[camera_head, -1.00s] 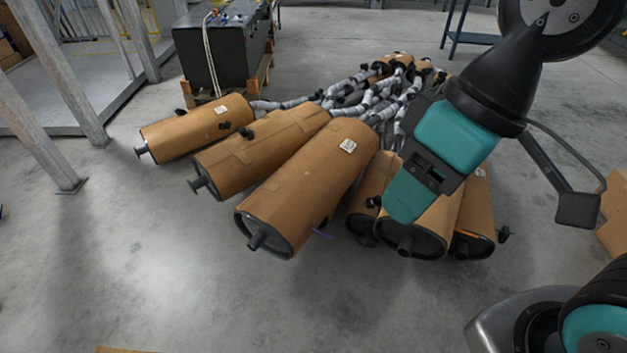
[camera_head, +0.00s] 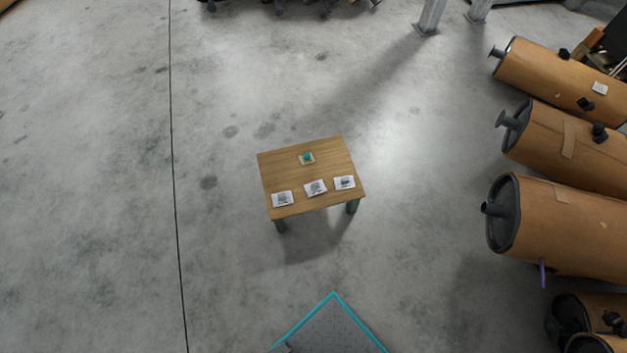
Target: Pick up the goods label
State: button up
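A small wooden table (camera_head: 302,178) with dark legs stands on the floor near the middle of the view. Three white cards with grey markings lie in a row along its front part: a left card (camera_head: 283,199), a middle card (camera_head: 316,187) and a right card (camera_head: 345,183). I cannot tell which of them is the goods label. A small teal item on a pale square (camera_head: 306,157) sits behind them. White labels also show on the mufflers, one on the top muffler (camera_head: 600,88). My gripper is not in view now.
Several brown-wrapped mufflers lie along the right, including a large one (camera_head: 575,225) with a purple strip (camera_head: 543,272) at its side. Dark chair-like legs (camera_head: 270,6) and a metal post (camera_head: 430,16) stand at the back. The floor (camera_head: 90,200) left of the table is clear.

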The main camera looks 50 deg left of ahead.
aim_at(346, 182)
jog(key=u, duration=1.3)
jog(key=k, duration=0.5)
jog(key=u, duration=0.75)
jog(key=i, duration=1.2)
jog(key=z, duration=0.75)
jog(key=i, duration=0.3)
jog(key=z, duration=0.35)
